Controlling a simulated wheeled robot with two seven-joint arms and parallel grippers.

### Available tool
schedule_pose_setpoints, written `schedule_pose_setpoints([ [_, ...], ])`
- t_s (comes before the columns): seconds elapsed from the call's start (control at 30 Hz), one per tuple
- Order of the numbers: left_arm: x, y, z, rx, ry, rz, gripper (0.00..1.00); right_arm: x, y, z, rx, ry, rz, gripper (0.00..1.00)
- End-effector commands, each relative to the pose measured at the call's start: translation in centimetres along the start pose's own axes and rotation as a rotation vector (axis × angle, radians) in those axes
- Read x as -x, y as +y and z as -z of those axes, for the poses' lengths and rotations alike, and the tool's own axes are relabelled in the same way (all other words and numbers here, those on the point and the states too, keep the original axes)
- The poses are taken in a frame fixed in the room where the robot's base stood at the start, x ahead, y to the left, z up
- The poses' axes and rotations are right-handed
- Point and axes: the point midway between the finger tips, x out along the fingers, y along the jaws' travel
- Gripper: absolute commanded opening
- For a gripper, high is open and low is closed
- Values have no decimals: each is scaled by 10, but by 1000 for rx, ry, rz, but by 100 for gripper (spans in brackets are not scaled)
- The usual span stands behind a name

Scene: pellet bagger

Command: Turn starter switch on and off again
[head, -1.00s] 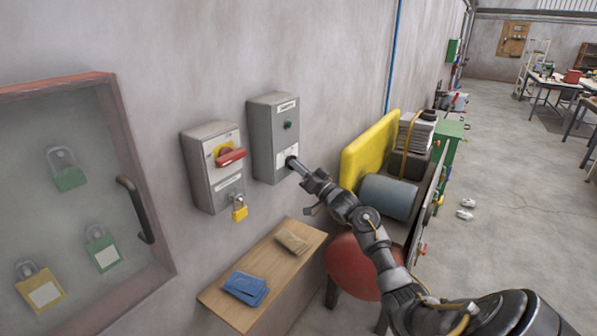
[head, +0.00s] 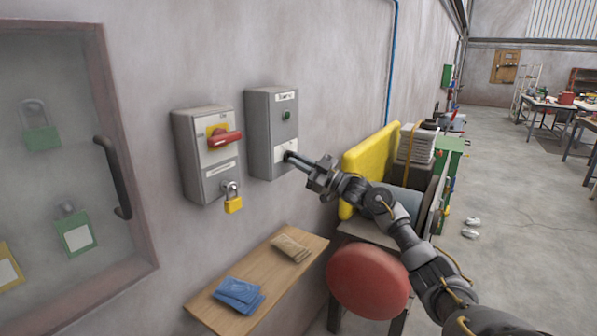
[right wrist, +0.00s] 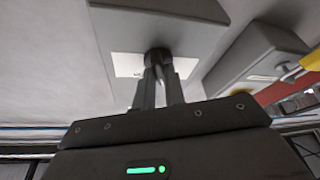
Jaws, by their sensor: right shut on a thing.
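The starter box (head: 272,135) is a grey wall box with a label at the top, a green lamp or button and a white plate lower down. Its dark switch knob (right wrist: 158,57) sits on the white plate in the right wrist view. My right gripper (head: 291,157) reaches the plate from the right and is shut on the knob. In the right wrist view its fingers (right wrist: 159,78) close around the knob and partly hide it, so I cannot read its position. My left gripper is not in view.
Left of the starter box is a grey isolator box (head: 205,155) with a red handle (head: 224,139) and a yellow padlock (head: 233,203). A red round stool (head: 367,281) stands below my right arm.

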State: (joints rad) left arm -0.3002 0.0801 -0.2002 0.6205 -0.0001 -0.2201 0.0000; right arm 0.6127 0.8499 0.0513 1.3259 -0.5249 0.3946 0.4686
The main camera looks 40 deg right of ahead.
Motion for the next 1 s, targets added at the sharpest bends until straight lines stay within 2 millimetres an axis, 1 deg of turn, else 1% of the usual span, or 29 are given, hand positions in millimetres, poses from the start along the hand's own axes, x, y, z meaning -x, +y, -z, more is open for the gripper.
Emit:
schedule_pose_setpoints([
  [0.03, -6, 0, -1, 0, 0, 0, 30, 1, -1, -3, 24, -3, 10, 0],
  [0.3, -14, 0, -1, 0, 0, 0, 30, 0, 0, -1, 105, -2, 44, 0],
  [0.83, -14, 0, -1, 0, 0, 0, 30, 0, 0, -1, 124, -3, 53, 0],
  [0.87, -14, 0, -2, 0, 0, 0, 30, 0, 0, -1, 124, -3, 53, 14],
  [1.0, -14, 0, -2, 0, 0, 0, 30, 0, 0, 0, 124, -2, 53, 33],
])
